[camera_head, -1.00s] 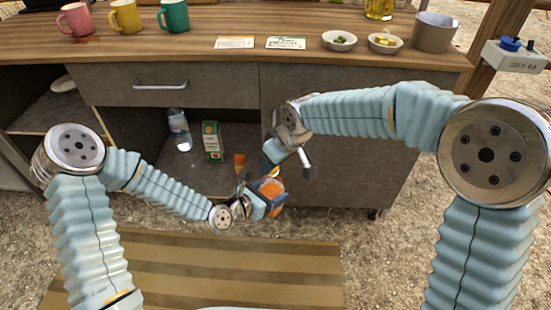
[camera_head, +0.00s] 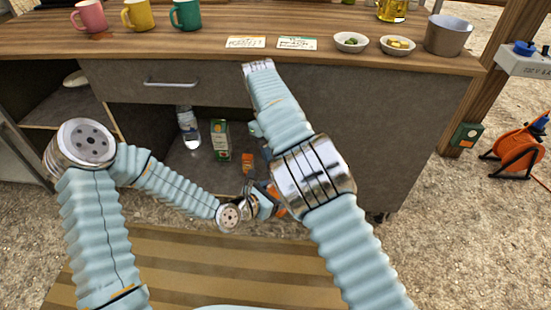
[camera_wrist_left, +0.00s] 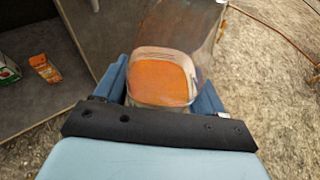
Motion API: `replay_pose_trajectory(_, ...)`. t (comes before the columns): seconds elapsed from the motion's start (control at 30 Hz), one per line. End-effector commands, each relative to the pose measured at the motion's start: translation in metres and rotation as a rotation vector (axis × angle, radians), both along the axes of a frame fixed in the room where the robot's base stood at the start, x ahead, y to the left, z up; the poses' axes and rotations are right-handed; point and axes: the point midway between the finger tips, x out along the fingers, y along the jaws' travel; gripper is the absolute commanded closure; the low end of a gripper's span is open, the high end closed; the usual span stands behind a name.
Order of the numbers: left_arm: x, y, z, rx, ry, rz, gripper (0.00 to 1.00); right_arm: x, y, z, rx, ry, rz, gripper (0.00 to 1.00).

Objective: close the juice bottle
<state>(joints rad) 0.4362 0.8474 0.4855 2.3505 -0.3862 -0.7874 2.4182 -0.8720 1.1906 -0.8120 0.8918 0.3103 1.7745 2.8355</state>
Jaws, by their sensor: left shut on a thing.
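My left gripper (camera_head: 268,203) is shut on the juice bottle, low in front of the open cabinet. In the left wrist view the juice bottle (camera_wrist_left: 162,82) is clear with orange juice inside and sits between the blue fingers. Its clear upper part extends towards the top right and looks blurred; I cannot make out a cap. In the head view only a bit of orange shows beside my right arm, which covers most of the bottle. My right arm reaches up towards the counter's front edge. Its gripper is hidden, and I cannot see what it holds.
The wooden counter (camera_head: 330,62) carries several mugs, two cards, two bowls (camera_head: 351,42) and a grey pot (camera_head: 447,35). A water bottle (camera_head: 189,128), a carton (camera_head: 221,140) and a small orange packet (camera_head: 248,161) are in the cabinet. An orange cable reel (camera_head: 518,152) stands at the right.

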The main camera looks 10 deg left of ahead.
Motion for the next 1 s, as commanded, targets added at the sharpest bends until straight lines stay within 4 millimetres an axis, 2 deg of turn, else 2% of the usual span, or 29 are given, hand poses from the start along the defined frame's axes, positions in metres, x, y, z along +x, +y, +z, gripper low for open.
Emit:
replay_pose_trajectory(0.03, 0.0003, -0.0003, 0.0010, -0.002, -0.003, 0.001, 1.00, 0.0015, -0.0035, -0.0020, -0.011, 0.001, -0.125, 0.87)
replay_pose_trajectory(0.17, 0.0006, 0.0001, 0.0012, -0.001, -0.003, 0.002, 1.00, 0.0018, -0.0040, -0.0007, -0.010, -0.002, -0.269, 0.87)
replay_pose_trajectory(0.5, 0.0008, 0.0002, 0.0011, -0.002, -0.002, 0.002, 1.00, 0.0020, -0.0035, 0.0002, -0.005, -0.002, -0.304, 0.87)
replay_pose_trajectory(0.53, 0.0009, 0.0003, 0.0011, -0.002, -0.002, 0.002, 1.00, 0.0020, -0.0035, 0.0002, -0.005, -0.002, -0.304, 0.56)
replay_pose_trajectory(0.67, 0.0008, 0.0003, 0.0010, -0.002, -0.002, 0.002, 1.00, 0.0019, -0.0035, 0.0003, -0.004, -0.003, -0.303, 0.36)
replay_pose_trajectory(0.7, 0.0007, 0.0002, 0.0010, -0.002, -0.002, 0.002, 1.00, 0.0019, -0.0035, 0.0003, -0.004, -0.003, -0.303, 0.33)
replay_pose_trajectory(1.0, 0.0006, 0.0001, 0.0009, -0.001, -0.002, 0.001, 1.00, 0.0023, -0.0030, 0.0044, -0.002, -0.004, -0.301, 0.33)
